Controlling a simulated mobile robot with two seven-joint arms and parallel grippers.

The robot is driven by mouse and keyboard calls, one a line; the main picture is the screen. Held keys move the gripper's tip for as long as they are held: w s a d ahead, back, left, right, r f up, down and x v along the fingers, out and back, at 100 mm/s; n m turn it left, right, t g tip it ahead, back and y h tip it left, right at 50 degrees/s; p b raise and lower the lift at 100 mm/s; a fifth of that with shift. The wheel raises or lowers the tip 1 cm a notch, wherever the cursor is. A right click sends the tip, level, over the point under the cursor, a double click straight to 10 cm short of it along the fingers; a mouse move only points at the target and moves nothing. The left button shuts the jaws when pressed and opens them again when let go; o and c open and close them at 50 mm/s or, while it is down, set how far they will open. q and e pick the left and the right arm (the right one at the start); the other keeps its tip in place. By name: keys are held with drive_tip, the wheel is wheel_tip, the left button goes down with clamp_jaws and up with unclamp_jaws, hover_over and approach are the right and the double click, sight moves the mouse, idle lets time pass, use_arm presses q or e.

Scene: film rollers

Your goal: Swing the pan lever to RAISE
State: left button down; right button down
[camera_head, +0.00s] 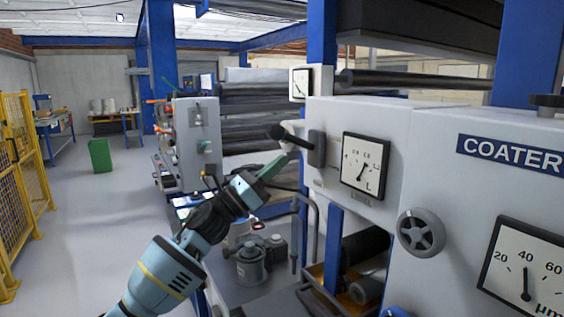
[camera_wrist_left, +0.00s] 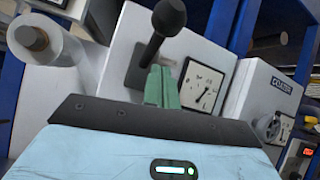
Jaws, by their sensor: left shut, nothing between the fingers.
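The lever, with a black knob (camera_head: 275,131) and a short arm, sticks out from a dark plate (camera_head: 317,149) on the side of the grey coater housing. In the left wrist view the lever's black knob (camera_wrist_left: 169,17) points up and its rod runs down to the plate, just behind my fingers. My left gripper (camera_head: 284,157) has green fingers, shut with nothing between them, just below the lever's arm. Its fingertips (camera_wrist_left: 160,70) lie close beside the rod; I cannot tell whether they touch. No RAISE marking is readable. My right gripper is not in view.
A square dial (camera_head: 366,165) and a grey handwheel (camera_head: 420,233) sit on the coater front to the right. A yellow fence (camera_head: 20,150) runs along the left. The floor between is mostly clear, with a green bin (camera_head: 100,156).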

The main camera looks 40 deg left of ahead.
use_arm(q)
drive_tip(key=s+a+b, duration=0.1)
drive_tip(key=s+a, duration=0.3)
drive_tip(key=s, duration=0.4)
drive_tip(key=shift+s+a+r, duration=0.2)
drive_tip(key=shift+r, duration=0.2)
